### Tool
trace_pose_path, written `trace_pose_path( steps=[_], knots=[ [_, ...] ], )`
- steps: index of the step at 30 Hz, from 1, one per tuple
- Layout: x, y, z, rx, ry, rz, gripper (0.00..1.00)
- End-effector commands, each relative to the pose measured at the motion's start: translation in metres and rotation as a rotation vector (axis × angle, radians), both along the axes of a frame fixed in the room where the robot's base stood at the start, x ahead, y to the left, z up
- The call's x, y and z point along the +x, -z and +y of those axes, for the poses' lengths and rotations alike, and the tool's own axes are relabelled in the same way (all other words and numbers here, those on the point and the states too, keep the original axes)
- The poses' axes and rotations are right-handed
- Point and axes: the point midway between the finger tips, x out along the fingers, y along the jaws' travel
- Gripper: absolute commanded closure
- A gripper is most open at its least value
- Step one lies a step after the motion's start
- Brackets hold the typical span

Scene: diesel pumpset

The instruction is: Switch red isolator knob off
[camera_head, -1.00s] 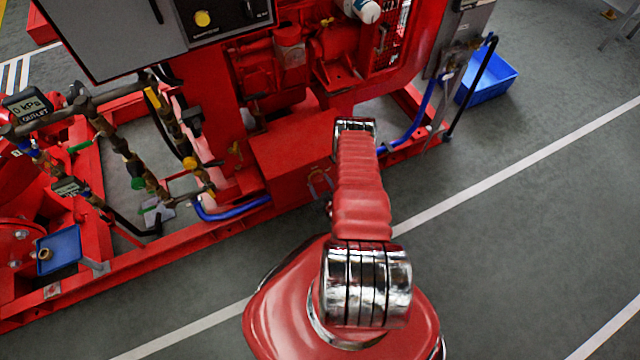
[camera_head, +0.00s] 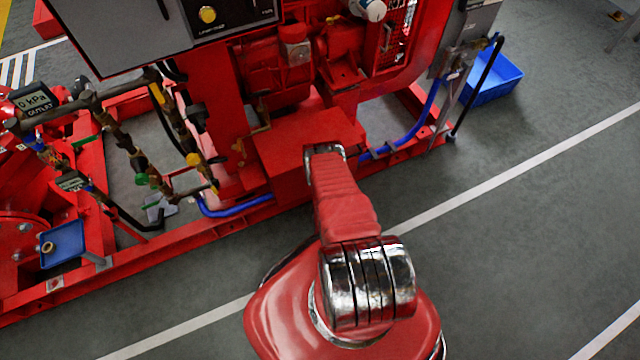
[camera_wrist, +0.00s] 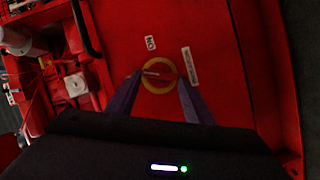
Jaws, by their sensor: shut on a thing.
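The red isolator knob (camera_wrist: 158,74) sits on a round yellow plate (camera_wrist: 145,84) on a red panel in the wrist view. Its bar lies nearly crosswise in the picture. My gripper (camera_wrist: 160,79) is closed around it, with one dark finger at each end of the bar. An upside-down ON label (camera_wrist: 150,43) is above the knob, and a longer white label (camera_wrist: 190,66) stands to its right. In the head view my arm covers the knob and my gripper, in front of the red box (camera_head: 290,150) on the pumpset.
Pipes with valves and gauges (camera_head: 125,150) stand left of the red box. A blue hose (camera_head: 410,140) runs along its right. The red base rail (camera_head: 150,255) edges the pumpset. A blue bin (camera_head: 495,82) stands at the back right.

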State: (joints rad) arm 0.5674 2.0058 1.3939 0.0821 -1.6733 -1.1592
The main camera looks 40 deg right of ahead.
Motion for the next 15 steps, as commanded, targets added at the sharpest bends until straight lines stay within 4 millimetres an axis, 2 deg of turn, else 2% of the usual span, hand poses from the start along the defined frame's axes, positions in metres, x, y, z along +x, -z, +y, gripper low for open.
trace_pose_path(
  steps=[1,15],
  knots=[
    [0.0007,0.0031,0.0048,-0.018,-0.011,0.011,0.76],
    [0.0007,0.0047,0.0053,-0.097,-0.013,0.035,0.76]
  ],
)
